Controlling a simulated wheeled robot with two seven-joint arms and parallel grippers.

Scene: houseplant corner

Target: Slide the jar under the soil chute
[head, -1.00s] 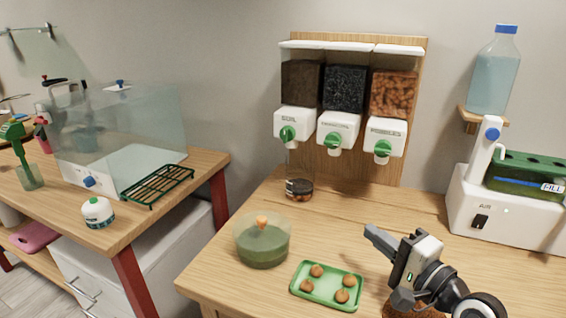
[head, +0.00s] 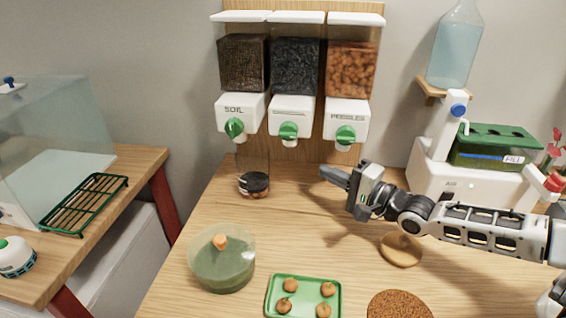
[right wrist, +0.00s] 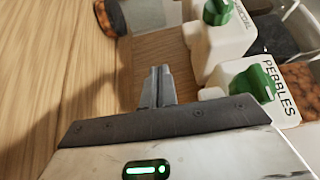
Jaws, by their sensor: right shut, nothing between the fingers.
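The clear glass jar (head: 254,184) stands upright on the wooden table, with dark and brownish layers at its bottom. It is below the dispenser row, a little right of the soil chute (head: 236,138) in the head view; I cannot tell how well they line up in depth. The jar's lower part also shows at the top of the right wrist view (right wrist: 110,16). My right gripper (head: 325,173) is shut and empty, to the right of the jar and apart from it, below the pebbles dispenser (head: 346,118). My left gripper is not in view.
A green tray (head: 272,294) with several brown balls and a green-filled glass bowl (head: 222,266) stand nearer the front. A white machine (head: 450,184) stands at right. The table between jar and gripper is clear.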

